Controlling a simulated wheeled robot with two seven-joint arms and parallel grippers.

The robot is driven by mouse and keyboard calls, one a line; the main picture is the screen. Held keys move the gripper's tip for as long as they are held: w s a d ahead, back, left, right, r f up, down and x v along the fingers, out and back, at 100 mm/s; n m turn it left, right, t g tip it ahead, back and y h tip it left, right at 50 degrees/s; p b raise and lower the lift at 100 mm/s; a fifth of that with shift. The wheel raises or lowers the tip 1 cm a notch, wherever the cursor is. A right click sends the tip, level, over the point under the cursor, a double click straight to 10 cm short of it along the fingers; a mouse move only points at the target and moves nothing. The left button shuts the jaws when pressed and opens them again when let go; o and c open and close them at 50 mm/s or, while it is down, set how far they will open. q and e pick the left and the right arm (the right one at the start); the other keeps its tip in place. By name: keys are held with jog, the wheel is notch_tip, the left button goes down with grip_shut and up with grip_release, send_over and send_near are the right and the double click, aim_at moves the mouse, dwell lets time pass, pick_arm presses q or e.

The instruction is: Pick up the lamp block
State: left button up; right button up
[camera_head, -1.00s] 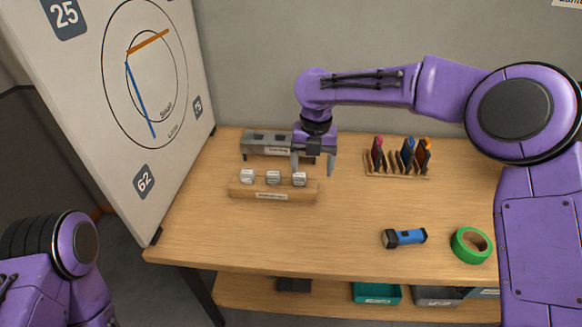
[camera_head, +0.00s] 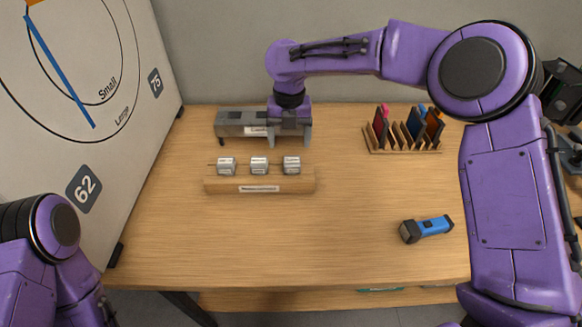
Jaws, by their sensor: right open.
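Three small white blocks with grey printed labels sit in a row on a low wooden stand (camera_head: 222,187): a left block (camera_head: 226,166), a middle block (camera_head: 259,166) and a right block (camera_head: 291,165). The labels are too small to read, so I cannot tell which is the lamp block. My right gripper (camera_head: 290,141) is open and empty, fingers pointing down. In the picture it is just above the right block, apart from it, and covers the right end of the grey slotted box behind. My left arm shows at the lower left; its gripper is out of view.
The grey slotted box (camera_head: 235,127) stands behind the stand. A wooden rack (camera_head: 399,150) with coloured cards is at the back right, and a blue flashlight (camera_head: 427,228) lies at the front right. A large white board (camera_head: 110,105) stands on the left. The table's middle is clear.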

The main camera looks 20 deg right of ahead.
aim_at(292, 160)
jog(key=f, duration=0.2)
jog(key=f+p, duration=0.1)
jog(key=f, duration=0.2)
jog(key=f+p, duration=0.1)
jog(key=f, duration=0.1)
jog(key=shift+d+f, duration=0.4)
jog(key=shift+f, duration=0.4)
jog(key=c, duration=0.9)
